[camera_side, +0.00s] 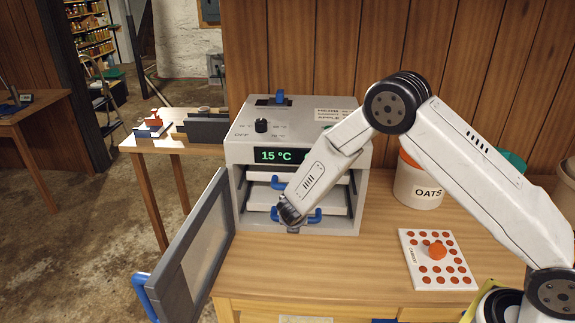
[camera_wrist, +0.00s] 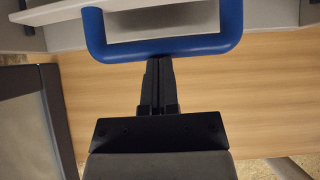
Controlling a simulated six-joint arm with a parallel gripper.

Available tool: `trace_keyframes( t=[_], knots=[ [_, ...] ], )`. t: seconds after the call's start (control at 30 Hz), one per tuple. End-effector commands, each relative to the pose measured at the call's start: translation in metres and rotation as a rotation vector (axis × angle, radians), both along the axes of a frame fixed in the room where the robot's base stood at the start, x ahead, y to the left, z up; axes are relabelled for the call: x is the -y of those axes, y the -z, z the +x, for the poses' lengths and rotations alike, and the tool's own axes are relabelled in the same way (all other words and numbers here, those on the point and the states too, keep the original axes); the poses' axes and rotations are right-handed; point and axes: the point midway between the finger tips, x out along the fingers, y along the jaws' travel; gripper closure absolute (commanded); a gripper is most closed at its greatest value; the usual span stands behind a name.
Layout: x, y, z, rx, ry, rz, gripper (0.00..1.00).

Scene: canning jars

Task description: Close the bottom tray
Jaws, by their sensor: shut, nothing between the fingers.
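The bottom tray (camera_side: 264,197) is a pale tray low in the grey dehydrator cabinet (camera_side: 243,140), with a blue loop handle (camera_side: 315,216) on its front. Another tray with a blue handle (camera_side: 275,183) is above it. My gripper (camera_side: 292,228) is at the bottom tray's front, partly covering its handle. In the wrist view, the closed fingertips (camera_wrist: 158,62) meet the outer bar of a blue handle (camera_wrist: 200,46), with nothing between them. Whether they press on the bar is unclear. My arm hides part of the cabinet opening.
The cabinet door (camera_side: 190,250) hangs open to the left, with a blue handle (camera_side: 145,297). An oats tub (camera_side: 418,187) and a white card with orange discs (camera_side: 455,270) are on the right of the bench. The bench (camera_side: 340,280) in front is clear.

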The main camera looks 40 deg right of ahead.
Motion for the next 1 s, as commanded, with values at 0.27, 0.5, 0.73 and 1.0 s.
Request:
trace_keyframes(
  t=[0.27, 0.5, 0.73, 1.0],
  knots=[
    [0.022, 0.001, 0.021, -0.002, 0.001, 0.002, 1.0],
    [0.02, 0.001, 0.02, -0.001, 0.0, 0.001, 1.0],
    [0.014, -0.002, 0.014, -0.001, -0.001, 0.002, 1.0],
    [-0.009, -0.008, -0.009, -0.003, -0.002, 0.001, 1.0]
  ],
)
